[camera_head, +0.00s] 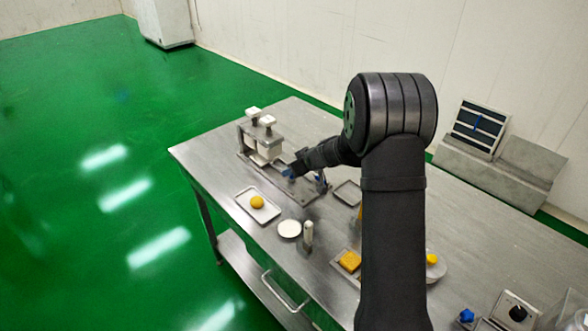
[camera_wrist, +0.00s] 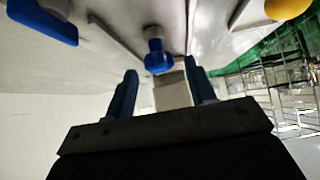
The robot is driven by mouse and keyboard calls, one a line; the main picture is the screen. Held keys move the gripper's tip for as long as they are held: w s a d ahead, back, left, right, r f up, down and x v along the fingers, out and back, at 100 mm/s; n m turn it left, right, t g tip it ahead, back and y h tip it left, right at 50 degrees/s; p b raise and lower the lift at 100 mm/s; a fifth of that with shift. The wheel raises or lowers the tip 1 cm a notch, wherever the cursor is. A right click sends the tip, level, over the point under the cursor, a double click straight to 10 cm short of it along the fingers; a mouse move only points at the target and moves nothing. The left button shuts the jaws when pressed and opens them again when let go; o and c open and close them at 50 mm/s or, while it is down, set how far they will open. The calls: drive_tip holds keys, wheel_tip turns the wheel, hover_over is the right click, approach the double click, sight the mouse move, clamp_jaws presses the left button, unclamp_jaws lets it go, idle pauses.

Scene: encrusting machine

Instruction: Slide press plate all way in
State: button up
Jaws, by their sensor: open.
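The steel press machine (camera_head: 262,143) stands at the far left part of the metal table, with two white knobs (camera_head: 267,121) on top and a flat base plate reaching toward my gripper. My gripper (camera_head: 287,173) is low at the right side of this machine, partly hidden behind my own arm in the head view. In the wrist view its two blue fingers (camera_wrist: 162,88) are apart. A pale grey block (camera_wrist: 172,91) shows beyond and between them; I cannot tell whether it is the press plate or whether it is touched. A blue knob on a grey stem (camera_wrist: 158,58) is just above it.
A white disc (camera_head: 289,229) and an upright cylinder (camera_head: 308,234) stand nearer. An empty tray (camera_head: 348,192) is to the right. A yellow block (camera_head: 350,261) sits near the front edge.

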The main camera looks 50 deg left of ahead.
drive_tip(key=shift+a+f, duration=0.25)
drive_tip(key=shift+a, duration=0.05)
drive_tip(key=shift+c, duration=0.2)
clamp_jaws()
drive_tip(key=shift+a, duration=1.8)
drive_tip(key=shift+a+r, duration=0.1)
drive_tip(key=shift+a, duration=0.1)
drive_tip(key=shift+o, duration=0.2)
unclamp_jaws()
